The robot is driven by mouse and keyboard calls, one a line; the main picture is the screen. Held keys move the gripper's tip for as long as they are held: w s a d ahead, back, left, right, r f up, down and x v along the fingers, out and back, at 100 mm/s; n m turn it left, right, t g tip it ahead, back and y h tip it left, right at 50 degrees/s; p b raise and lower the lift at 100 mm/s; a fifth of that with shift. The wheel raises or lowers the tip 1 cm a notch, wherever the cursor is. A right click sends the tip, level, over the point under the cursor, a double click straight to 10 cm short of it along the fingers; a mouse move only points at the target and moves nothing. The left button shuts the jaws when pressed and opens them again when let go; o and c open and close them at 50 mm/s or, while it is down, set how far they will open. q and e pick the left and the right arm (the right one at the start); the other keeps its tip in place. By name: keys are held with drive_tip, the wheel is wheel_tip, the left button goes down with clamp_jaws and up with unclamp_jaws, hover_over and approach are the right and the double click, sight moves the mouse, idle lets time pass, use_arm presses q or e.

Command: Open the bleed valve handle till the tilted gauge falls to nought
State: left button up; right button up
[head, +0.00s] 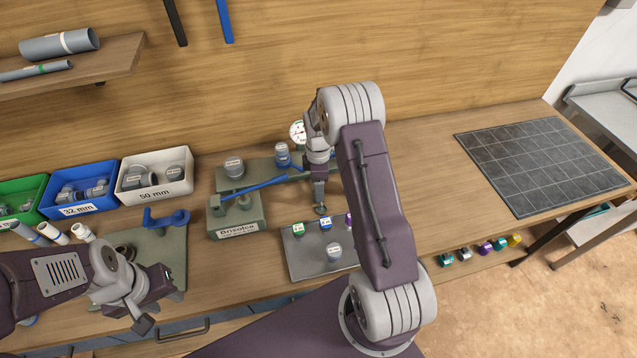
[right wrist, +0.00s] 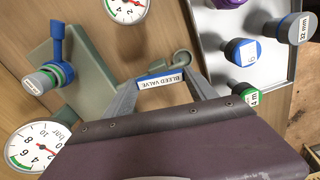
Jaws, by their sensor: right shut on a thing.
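The bleed valve handle, a blue bar with a white "BLEED VALVE" label (right wrist: 160,80), lies between the fingertips of my right gripper (right wrist: 165,86) in the right wrist view. That gripper is shut on it. In the head view my right gripper (head: 320,207) points down at the manifold and the handle is hidden. One round gauge (right wrist: 37,147) has a bar scale and a red needle; a second gauge (right wrist: 125,8) is cut by the top edge. I cannot tell which is tilted, nor their exact readings. My left gripper (head: 156,308) is open and empty at the lower left.
A green-grey pump with a blue lever (head: 255,188) stands left of my right gripper. A metal tray (head: 307,264) with capped fittings lies in front. Blue (head: 83,203) and white (head: 150,192) bins stand left. The bench is clear before the dark tile mat (head: 540,163).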

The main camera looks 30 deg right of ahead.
drive_tip(key=shift+w+n, duration=0.1)
drive_tip(key=shift+n, duration=0.9)
drive_tip(key=o, duration=1.4)
drive_tip(key=shift+c, duration=0.2)
wheel_tip(320, 180, up, 9)
drive_tip(key=b, duration=0.1)
drive_tip(key=shift+a, duration=0.1)
